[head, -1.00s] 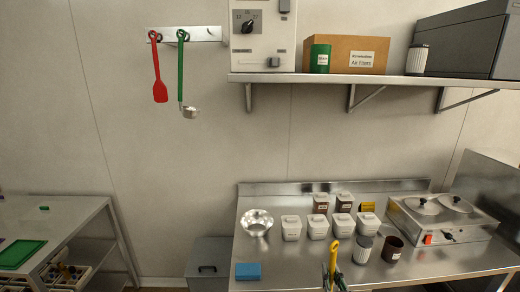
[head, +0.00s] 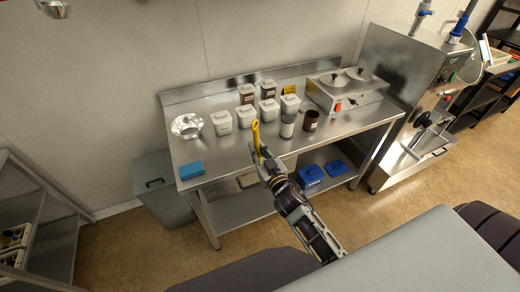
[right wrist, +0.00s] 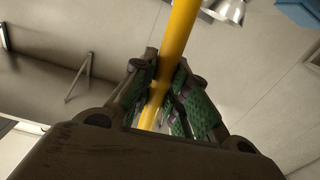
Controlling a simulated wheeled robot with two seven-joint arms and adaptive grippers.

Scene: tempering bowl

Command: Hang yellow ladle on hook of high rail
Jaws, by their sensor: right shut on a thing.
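The yellow ladle (head: 256,136) stands roughly upright over the front of the steel bench in the head view. My right gripper (head: 266,156) is shut on its handle. In the right wrist view the yellow handle (right wrist: 177,40) runs between the green-padded fingers (right wrist: 165,100). The ladle's bowl cannot be made out. The high rail and its hooks are out of view now. Only the metal bowl of a hanging ladle (head: 53,9) shows at the top left of the head view. My left gripper is not in view.
The steel bench (head: 222,155) holds a shiny bowl (head: 187,126), a blue block (head: 191,170), several lidded canisters, a brown cup (head: 310,121) and a two-lid warmer (head: 346,91). A grey bin (head: 160,185) stands left of it. The wall above the bench's left side is clear.

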